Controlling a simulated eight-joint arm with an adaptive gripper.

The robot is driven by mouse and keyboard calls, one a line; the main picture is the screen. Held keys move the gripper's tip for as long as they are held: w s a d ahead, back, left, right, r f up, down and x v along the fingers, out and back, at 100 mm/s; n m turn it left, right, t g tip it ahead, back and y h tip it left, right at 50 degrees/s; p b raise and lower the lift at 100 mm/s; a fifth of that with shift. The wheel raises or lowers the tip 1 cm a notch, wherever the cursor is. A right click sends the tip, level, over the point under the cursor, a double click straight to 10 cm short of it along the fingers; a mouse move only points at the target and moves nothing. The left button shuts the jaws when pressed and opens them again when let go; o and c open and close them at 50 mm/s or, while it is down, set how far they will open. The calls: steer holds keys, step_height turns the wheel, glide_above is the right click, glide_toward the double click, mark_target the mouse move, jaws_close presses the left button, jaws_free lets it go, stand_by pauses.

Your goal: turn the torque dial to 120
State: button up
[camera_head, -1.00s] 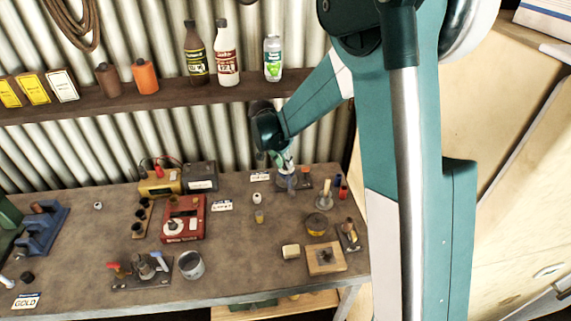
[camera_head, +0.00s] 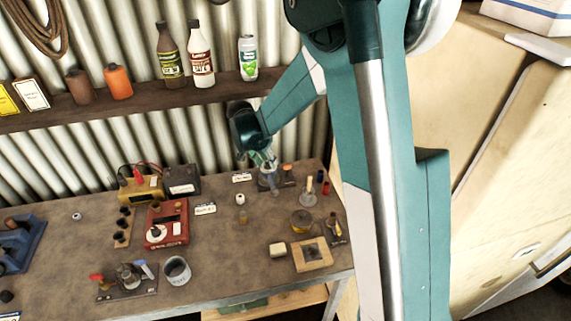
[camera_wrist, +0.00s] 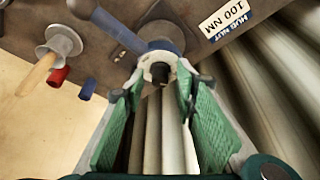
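My gripper (camera_head: 268,160) is at the back right of the bench, over a small fixture beside a white label (camera_head: 241,177). In the wrist view my gripper (camera_wrist: 160,85) has its two green pads apart. A pale grey ring-shaped part (camera_wrist: 160,62) lies between the fingertips, and I cannot tell whether they touch it. A dark blue handle (camera_wrist: 110,25) runs off from near it. The label (camera_wrist: 228,18) there reads "100 NM HUB NUT" upside down.
Near my gripper are a wood-handled tool (camera_head: 307,192) and red and blue cylinders, with the red one (camera_wrist: 58,74) close in the wrist view. A grey cup (camera_head: 177,271) and wooden block (camera_head: 312,255) stand in front. The corrugated wall (camera_head: 60,165) is close behind.

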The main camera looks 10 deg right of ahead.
steer(key=shift+s+d+r+n+t+y+p, duration=0.15)
steer(key=shift+n+y+p, duration=0.2)
steer(key=shift+n+p, duration=0.4)
steer(key=shift+w+a+f+n+t+y+p, duration=0.15)
steer(key=shift+n+y+p, duration=0.25)
steer(key=shift+n, duration=0.65)
steer(key=shift+s+d+r+n+t+y+p, duration=0.1)
steer(key=shift+d+n+t+y+p, duration=0.15)
steer(key=shift+n+p, duration=0.55)
steer(key=shift+n+t+y+p, duration=0.15)
steer(key=shift+n+y+p, duration=0.15)
steer(key=shift+n+p, duration=0.5)
steer(key=shift+r+n, duration=0.1)
steer(key=shift+n, duration=0.2)
steer(key=d+v, duration=0.1)
steer(key=v, duration=0.6)
steer(key=s+d+r+b, duration=0.1)
steer(key=s+r+b, duration=0.1)
steer(key=s, duration=0.5)
steer(key=s+d+r+t+b, duration=0.1)
steer(key=s+d+r+b, duration=0.1)
steer(key=s+r, duration=0.3)
steer(key=s+d+r+n+b, duration=0.1)
steer(key=s+d+r+b, duration=0.1)
steer(key=s, duration=0.8)
steer(key=shift+r+y+b, duration=0.3)
steer(key=shift+r+b, duration=0.25)
steer(key=shift+r, duration=0.45)
steer(key=shift+d, duration=0.15)
